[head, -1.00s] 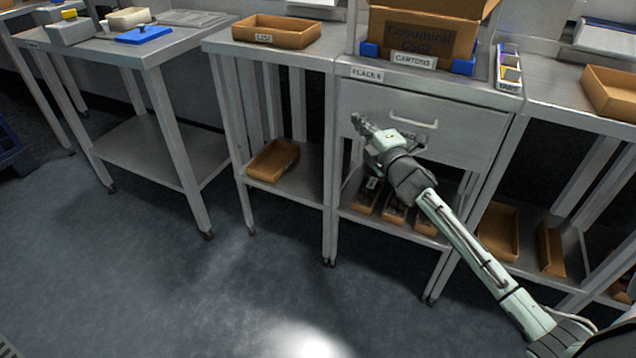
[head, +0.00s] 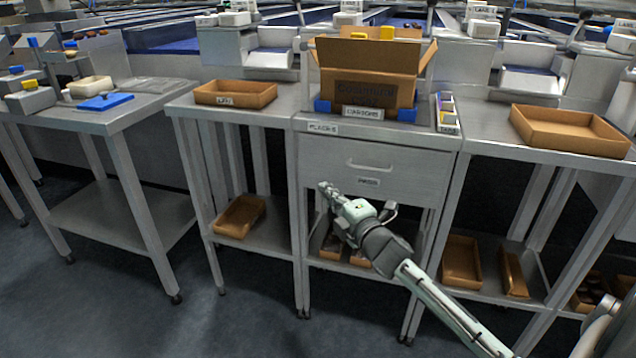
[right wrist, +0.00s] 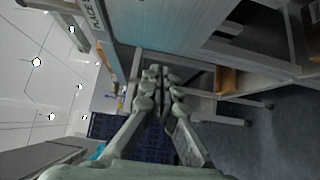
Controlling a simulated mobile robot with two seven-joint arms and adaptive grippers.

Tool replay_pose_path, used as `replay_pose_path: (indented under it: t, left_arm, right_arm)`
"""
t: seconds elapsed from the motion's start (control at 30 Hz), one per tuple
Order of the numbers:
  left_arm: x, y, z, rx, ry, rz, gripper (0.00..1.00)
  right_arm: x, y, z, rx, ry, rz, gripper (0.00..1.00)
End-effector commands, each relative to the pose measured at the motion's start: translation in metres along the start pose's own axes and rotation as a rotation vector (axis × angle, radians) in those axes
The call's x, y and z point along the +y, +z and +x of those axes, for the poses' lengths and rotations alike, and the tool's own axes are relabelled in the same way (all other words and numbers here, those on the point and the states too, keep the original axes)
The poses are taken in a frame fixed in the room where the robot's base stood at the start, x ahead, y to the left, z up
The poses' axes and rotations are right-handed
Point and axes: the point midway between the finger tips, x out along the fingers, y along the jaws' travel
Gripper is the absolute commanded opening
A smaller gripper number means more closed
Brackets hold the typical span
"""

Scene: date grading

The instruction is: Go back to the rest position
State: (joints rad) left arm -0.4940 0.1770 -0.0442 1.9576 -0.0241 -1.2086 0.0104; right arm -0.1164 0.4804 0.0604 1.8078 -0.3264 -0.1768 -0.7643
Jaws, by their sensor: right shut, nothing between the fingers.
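My right gripper (head: 325,189) is in front of the lower part of the closed drawer (head: 368,165) of the middle bench, with its arm coming in from the lower right. It is shut and empty. In the right wrist view its fingers (right wrist: 160,72) are together, with nothing between them. My left gripper is not in the head view.
An open carton (head: 366,88) stands on the middle bench. A shallow tray (head: 236,94) lies on the left bench and a larger tray (head: 570,130) on the right one. More trays lie on the lower shelves. The floor (head: 90,310) in front is clear.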

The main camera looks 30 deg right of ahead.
Motion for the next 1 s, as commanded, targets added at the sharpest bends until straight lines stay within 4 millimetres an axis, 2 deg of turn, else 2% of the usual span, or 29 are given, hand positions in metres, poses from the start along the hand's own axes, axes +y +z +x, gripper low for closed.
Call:
replay_pose_path:
  t: [0.03, 0.1, 0.23, 0.53, 0.63, 0.67, 0.77, 0.83, 0.9, 0.97, 1.0]
  left_arm:
    - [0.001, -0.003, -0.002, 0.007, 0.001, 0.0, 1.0]
    - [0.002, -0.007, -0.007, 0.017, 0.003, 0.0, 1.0]
    - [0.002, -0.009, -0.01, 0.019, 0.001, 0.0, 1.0]
    - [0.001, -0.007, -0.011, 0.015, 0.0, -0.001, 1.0]
    - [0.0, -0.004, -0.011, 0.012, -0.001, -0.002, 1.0]
    - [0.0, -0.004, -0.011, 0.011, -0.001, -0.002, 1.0]
    - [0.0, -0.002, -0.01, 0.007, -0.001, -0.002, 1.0]
    - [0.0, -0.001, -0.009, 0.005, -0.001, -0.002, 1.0]
    - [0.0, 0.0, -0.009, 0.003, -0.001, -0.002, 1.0]
    - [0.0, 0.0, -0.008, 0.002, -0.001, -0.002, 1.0]
    - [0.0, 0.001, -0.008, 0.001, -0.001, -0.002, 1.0]
  right_arm:
    - [-0.002, -0.001, -0.012, 0.001, -0.003, 0.001, 0.0]
    - [-0.001, -0.001, -0.024, 0.001, -0.001, 0.001, 0.0]
    - [-0.001, -0.001, -0.04, 0.001, 0.0, 0.001, 0.0]
    - [0.0, -0.001, -0.049, 0.001, 0.0, 0.003, 0.0]
    - [-0.012, 0.0, -0.052, -0.019, -0.032, 0.043, 0.0]
    - [-0.02, 0.0, -0.054, -0.033, -0.055, 0.073, 0.0]
    - [-0.065, 0.0, -0.07, -0.115, -0.181, 0.23, 0.0]
    - [-0.108, -0.003, -0.091, -0.204, -0.301, 0.38, 0.0]
    - [-0.153, -0.01, -0.12, -0.309, -0.43, 0.535, 0.0]
    - [-0.188, -0.02, -0.148, -0.403, -0.537, 0.657, 0.0]
    - [-0.209, -0.027, -0.168, -0.468, -0.606, 0.731, 0.0]
